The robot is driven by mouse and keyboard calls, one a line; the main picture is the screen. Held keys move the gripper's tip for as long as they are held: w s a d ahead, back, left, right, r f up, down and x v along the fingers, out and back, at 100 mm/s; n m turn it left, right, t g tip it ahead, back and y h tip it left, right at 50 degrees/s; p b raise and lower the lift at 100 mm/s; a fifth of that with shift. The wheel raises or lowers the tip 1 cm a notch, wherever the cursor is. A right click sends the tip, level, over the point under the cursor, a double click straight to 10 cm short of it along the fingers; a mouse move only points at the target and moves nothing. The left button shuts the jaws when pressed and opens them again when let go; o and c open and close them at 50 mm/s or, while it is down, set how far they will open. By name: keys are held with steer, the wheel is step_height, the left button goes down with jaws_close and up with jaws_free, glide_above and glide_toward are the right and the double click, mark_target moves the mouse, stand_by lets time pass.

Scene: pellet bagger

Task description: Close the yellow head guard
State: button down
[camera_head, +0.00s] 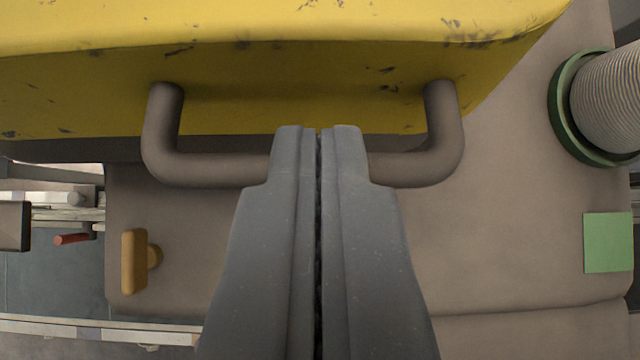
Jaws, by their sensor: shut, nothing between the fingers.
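The yellow head guard (300,70) fills the top of the view, with dark scuffs on its paint. A grey-brown U-shaped handle (165,135) is fixed to its lower face. My gripper (319,130) points up the picture from the bottom middle, its two fingers pressed together and empty. The fingertips cover the middle of the handle's bar, so I cannot tell whether they touch it. Both ends of the handle show to the left and right of the fingers.
A ribbed hose (610,95) in a green collar (565,112) is at the upper right. A green square plate (607,242) sits below it. A yellow-orange knob (134,261) stands on the grey-brown machine panel (500,230) at left. Rails and a red-handled part (72,239) lie far left.

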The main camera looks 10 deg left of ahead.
steer(key=s+f+t+b, duration=0.1)
steer(key=f+b, duration=0.2)
steer(key=s+f+t+b, duration=0.1)
steer(key=f+b, duration=0.2)
steer(key=b, duration=0.1)
steer(key=s+f+b, duration=0.1)
steer(key=f+b, duration=0.2)
steer(key=b, duration=0.1)
steer(key=shift+d+t+y, duration=0.15)
steer(key=shift+t+y, duration=0.15)
steer(key=shift+t, duration=0.1)
steer(key=shift+r, duration=0.35)
steer(key=w+r+p+v, duration=0.1)
steer(key=w+r+v, duration=0.1)
steer(key=v, duration=1)
steer(key=s+a+r+t, duration=0.1)
steer(key=s+a+r, duration=0.2)
steer(key=r, duration=0.2)
steer(key=s+a+r+m+t+h, duration=0.1)
steer(key=s+a+r, duration=0.2)
steer(key=r, duration=0.3)
steer(key=s+a+r+t, duration=0.2)
steer(key=s+a+r, duration=0.1)
steer(key=r, duration=0.3)
steer(key=shift+s+m+h, duration=0.3)
steer(key=shift+s+h, duration=0.1)
